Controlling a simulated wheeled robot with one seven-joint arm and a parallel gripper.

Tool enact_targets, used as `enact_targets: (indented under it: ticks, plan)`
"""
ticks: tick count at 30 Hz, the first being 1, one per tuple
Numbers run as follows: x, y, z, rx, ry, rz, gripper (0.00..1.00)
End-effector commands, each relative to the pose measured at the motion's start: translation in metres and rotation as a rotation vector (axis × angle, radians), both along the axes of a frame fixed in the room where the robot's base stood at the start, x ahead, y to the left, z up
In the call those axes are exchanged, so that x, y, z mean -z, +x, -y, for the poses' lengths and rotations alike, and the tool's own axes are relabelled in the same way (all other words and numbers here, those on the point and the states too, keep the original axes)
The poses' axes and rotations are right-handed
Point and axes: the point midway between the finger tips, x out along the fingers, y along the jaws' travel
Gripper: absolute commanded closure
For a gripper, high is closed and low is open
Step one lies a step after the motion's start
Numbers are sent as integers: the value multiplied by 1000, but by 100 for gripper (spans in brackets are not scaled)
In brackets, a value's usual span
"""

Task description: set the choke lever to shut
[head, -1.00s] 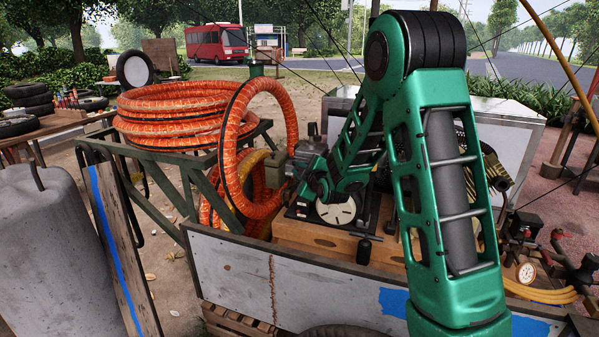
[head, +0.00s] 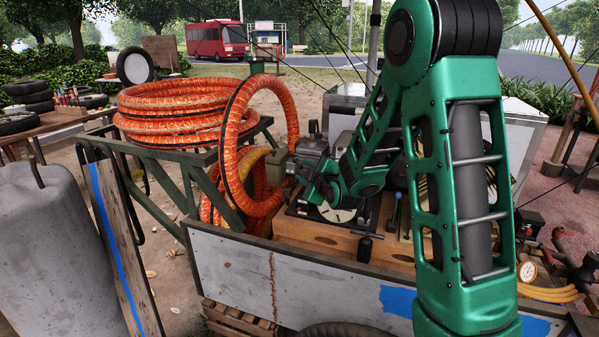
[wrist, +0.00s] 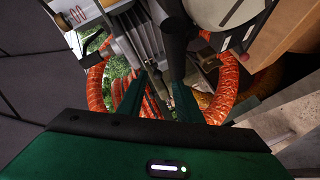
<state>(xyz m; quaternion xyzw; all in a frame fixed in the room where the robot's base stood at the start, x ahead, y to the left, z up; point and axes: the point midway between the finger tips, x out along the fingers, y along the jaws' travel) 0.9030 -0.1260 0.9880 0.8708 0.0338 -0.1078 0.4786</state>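The engine (head: 311,147) stands on the cart, partly hidden by my arm; its finned grey side also shows in the wrist view (wrist: 146,42). I cannot clearly pick out the choke lever in either view. In the wrist view my gripper (wrist: 157,88) has its two green fingers apart, pointing at the engine's side. A thin dark piece shows between the fingers; I cannot tell whether it is the lever or whether they touch it. In the head view the gripper end is at the engine's left side, small and partly hidden.
Orange hose (head: 180,104) is coiled on a green frame left of the engine, with one loop standing close to my gripper. A wooden block (head: 330,240) lies under the engine. The cart's grey side panel (head: 235,268) runs along the front.

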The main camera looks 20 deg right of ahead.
Motion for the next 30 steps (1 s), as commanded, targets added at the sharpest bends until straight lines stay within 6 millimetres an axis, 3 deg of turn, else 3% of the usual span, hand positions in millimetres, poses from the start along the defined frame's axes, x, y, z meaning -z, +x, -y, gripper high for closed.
enact_targets:
  ticks: [3,9,20,21,25,30]
  plan:
    - [-5,-22,-1,0,1,0,68]
    - [-10,-45,-2,1,1,-1,68]
    - [-10,-52,-3,-1,0,-3,68]
    - [-10,-52,-3,-1,0,-3,70]
    - [-10,-53,-5,-3,11,-12,100]
    - [-11,-66,-20,-11,106,-94,100]
